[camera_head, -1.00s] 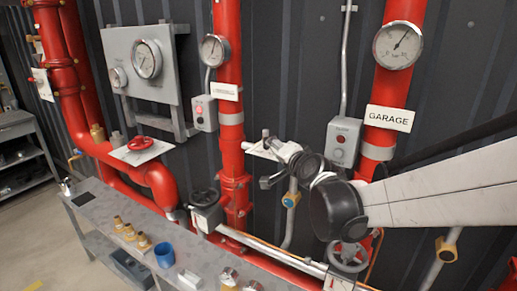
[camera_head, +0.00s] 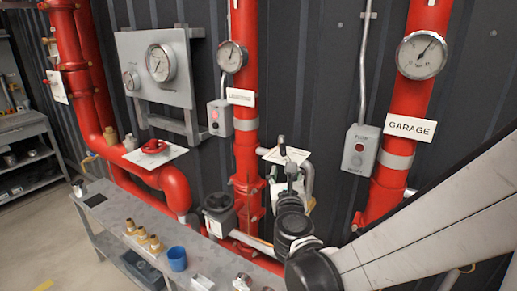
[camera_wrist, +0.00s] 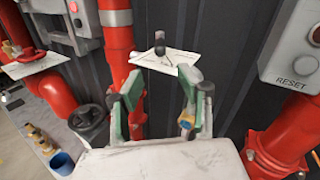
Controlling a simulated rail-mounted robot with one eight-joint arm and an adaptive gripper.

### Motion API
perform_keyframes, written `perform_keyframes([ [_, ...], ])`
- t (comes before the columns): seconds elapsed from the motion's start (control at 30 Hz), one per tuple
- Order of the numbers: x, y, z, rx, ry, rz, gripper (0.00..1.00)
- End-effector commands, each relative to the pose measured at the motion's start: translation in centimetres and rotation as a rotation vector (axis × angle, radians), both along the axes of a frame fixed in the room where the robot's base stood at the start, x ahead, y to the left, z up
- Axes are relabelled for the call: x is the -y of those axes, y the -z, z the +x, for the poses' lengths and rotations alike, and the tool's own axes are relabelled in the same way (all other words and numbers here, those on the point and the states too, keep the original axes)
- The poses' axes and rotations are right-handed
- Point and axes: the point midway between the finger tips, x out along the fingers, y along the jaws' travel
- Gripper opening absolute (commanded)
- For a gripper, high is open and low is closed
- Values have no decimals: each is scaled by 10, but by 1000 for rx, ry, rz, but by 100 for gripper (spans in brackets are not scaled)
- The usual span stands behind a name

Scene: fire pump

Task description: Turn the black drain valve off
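A small dark knob (camera_wrist: 159,42) stands upright at a white triangular-marked plate (camera_wrist: 178,64), ahead of my fingers in the wrist view. In the head view the knob (camera_head: 282,141) and plate (camera_head: 268,154) are partly behind my gripper (camera_head: 290,172). My gripper (camera_wrist: 160,84) is open with nothing between its green-lined fingers; the knob lies beyond the fingertips, roughly centred between them. I cannot tell which of these is the drain valve.
Red vertical pipes (camera_head: 246,150) stand on both sides of my gripper. A grey switch box (camera_head: 360,150) is to the right. A red handwheel (camera_head: 153,147) is at left. A bench (camera_head: 110,203) below holds brass fittings (camera_head: 142,236) and a blue cup (camera_head: 177,259).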

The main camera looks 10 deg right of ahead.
Motion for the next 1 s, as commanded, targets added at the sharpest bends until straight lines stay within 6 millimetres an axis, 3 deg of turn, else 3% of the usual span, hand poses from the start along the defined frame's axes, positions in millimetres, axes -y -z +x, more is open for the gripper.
perform_keyframes([
  [0.6,19,-1,101,0,-1,-5,36],
  [0.8,23,-1,124,0,-1,-5,36],
  [1.0,25,-1,132,-1,-2,-6,36],
])
